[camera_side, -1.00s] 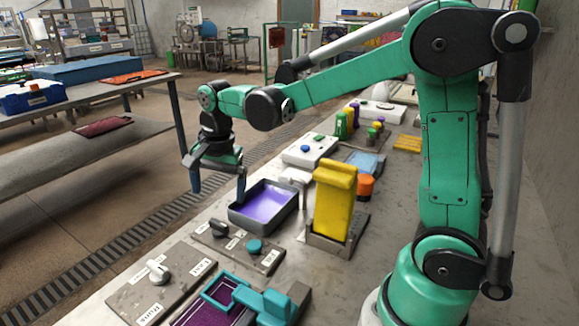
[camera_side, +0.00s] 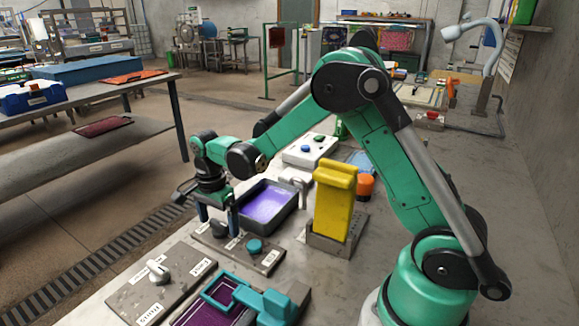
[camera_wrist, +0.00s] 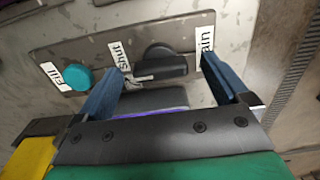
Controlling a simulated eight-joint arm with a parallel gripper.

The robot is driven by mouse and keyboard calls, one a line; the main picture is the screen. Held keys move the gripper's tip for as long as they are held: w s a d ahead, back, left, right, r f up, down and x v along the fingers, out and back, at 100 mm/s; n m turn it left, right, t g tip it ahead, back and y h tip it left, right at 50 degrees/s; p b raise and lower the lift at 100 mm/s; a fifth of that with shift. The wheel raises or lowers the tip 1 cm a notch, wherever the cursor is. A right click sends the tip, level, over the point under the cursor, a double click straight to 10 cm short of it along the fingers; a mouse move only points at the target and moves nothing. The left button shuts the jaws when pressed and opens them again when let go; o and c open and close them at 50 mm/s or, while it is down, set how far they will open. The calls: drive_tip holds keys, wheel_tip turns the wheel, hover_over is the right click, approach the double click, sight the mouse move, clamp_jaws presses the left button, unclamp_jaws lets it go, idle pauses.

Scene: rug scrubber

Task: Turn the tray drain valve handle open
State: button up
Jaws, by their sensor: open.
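The drain valve handle (camera_wrist: 165,68) is a black knob with a bar on a grey-brown panel (camera_wrist: 60,50). In the wrist view the bar lies roughly crosswise, between the labels "Shut" (camera_wrist: 118,55) and "Drain" (camera_wrist: 206,42), the latter partly hidden by a finger. In the side view the handle (camera_side: 218,229) sits beside the tray (camera_side: 290,215), which holds purple liquid. My gripper (camera_side: 218,217) is open above the panel, fingers pointing down. In the wrist view my gripper (camera_wrist: 163,65) has one finger on each side of the handle, with gaps showing; the fingertips' height is unclear.
A teal knob (camera_side: 254,246) labelled "Fill" (camera_wrist: 56,76) is on the same panel. A yellow upright block (camera_side: 335,200) stands right of the tray. A panel with a white knob (camera_side: 158,271) and a teal frame over purple rug (camera_side: 225,295) lie nearer the camera.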

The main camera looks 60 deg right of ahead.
drive_tip(key=shift+c, duration=0.2)
drive_tip(key=c, duration=1.2)
drive_tip(key=shift+c, duration=0.2)
drive_tip(key=n, duration=0.4)
drive_tip(key=shift+n, duration=0.3)
drive_tip(key=n, duration=0.4)
drive_tip(key=shift+n, duration=0.3)
drive_tip(key=n, duration=0.4)
drive_tip(key=shift+n, duration=2.4)
